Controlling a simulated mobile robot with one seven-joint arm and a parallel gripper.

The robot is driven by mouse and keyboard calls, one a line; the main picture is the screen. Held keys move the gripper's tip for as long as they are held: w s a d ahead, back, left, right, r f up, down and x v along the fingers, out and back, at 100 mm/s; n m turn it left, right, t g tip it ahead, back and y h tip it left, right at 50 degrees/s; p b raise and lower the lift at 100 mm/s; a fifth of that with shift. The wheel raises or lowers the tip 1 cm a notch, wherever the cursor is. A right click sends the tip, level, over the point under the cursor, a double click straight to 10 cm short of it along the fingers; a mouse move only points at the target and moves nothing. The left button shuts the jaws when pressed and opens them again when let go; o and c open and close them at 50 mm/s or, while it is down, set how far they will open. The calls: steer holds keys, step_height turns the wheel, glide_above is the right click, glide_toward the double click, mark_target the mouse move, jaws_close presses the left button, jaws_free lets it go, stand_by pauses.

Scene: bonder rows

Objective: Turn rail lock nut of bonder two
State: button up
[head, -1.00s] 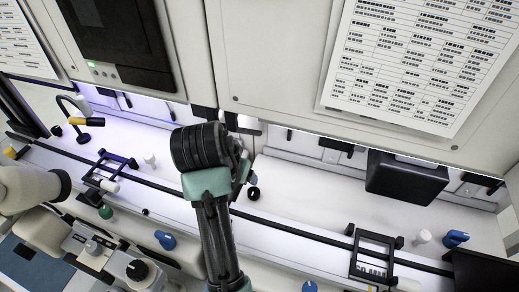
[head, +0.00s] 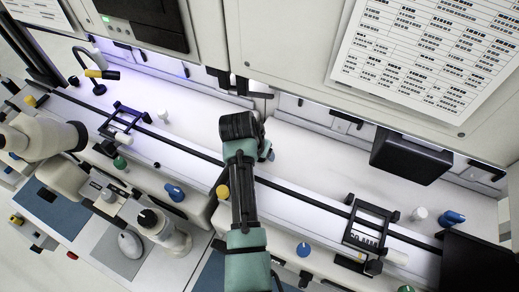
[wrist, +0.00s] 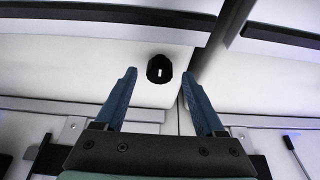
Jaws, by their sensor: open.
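A black round knob with a pale slot on its face, which looks like the rail lock nut (wrist: 159,69), shows in the wrist view. It lies between and slightly beyond the two blue fingertips of my gripper (wrist: 159,75). The fingers are apart and nothing is held; I cannot tell how far the knob is from them. In the head view my gripper (head: 266,150) is over the white deck by the long dark rail (head: 300,192), and my arm hides the knob there. No label shows which bonder this is.
A black frame (head: 122,122) sits on the rail at left, and another frame (head: 370,225) at right. A microscope (head: 40,138) stands at left. White cabinets and a black box (head: 410,158) overhang the back of the deck. Deck right of my gripper is mostly clear.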

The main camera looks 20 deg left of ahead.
steer(key=shift+w+f, duration=0.25)
steer(key=shift+f, duration=0.2)
jaws_close()
